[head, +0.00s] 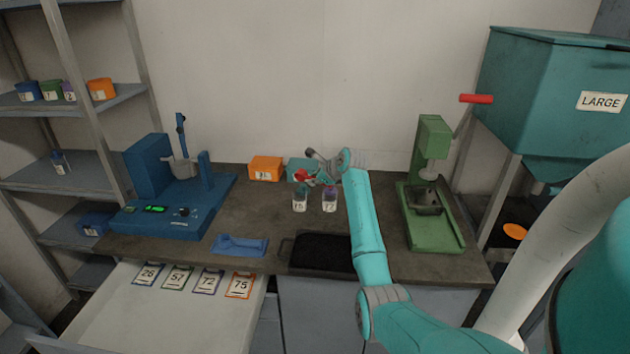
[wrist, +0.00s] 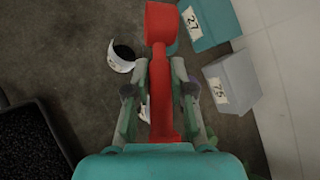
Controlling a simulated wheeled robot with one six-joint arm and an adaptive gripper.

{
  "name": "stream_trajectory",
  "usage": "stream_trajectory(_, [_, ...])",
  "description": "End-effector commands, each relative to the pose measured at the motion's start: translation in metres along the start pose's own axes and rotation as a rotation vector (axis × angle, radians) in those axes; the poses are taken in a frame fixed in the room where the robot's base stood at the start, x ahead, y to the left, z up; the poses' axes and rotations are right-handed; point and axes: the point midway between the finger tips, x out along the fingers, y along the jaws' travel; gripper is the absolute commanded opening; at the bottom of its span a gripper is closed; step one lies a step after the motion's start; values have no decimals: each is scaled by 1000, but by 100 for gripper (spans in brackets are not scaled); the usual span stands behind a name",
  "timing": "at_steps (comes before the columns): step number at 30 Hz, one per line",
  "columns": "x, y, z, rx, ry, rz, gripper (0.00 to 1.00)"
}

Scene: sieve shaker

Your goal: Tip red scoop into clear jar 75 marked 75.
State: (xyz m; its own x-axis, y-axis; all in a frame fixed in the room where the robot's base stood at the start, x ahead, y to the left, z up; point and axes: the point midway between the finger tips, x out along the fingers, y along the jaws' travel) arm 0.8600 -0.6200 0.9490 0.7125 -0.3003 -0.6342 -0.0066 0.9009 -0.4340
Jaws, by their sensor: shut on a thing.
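My gripper (wrist: 158,88) is shut on the handle of the red scoop (wrist: 161,65). The scoop's head points away from my gripper, and its contents cannot be made out. In the head view the scoop (head: 301,175) is just above the left clear jar (head: 300,203), whose small label looks like 75. In the wrist view this open jar (wrist: 121,60) is dark inside and lies left of the scoop, not under its head. A second jar (head: 330,203), labelled perhaps 72, stands to its right. It is mostly hidden under the scoop and fingers in the wrist view.
A teal box (wrist: 209,20) marked 27 and a grey box (wrist: 232,82) marked 75 stand by the wall. An orange box (head: 266,168) is left of them. A black tray (head: 318,252) is in front, with a blue device (head: 165,195) left and a green press (head: 432,195) right.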

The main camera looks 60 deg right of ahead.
Motion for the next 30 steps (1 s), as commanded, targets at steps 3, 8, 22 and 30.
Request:
stream_trajectory(3, [-1,-8,1,92,1,90,0])
stream_trajectory(8, [-1,-9,0,161,3,159,0])
stream_trajectory(22, [-2,-16,2,266,4,265,0])
stream_trajectory(30, [-2,-22,3,422,6,421,0])
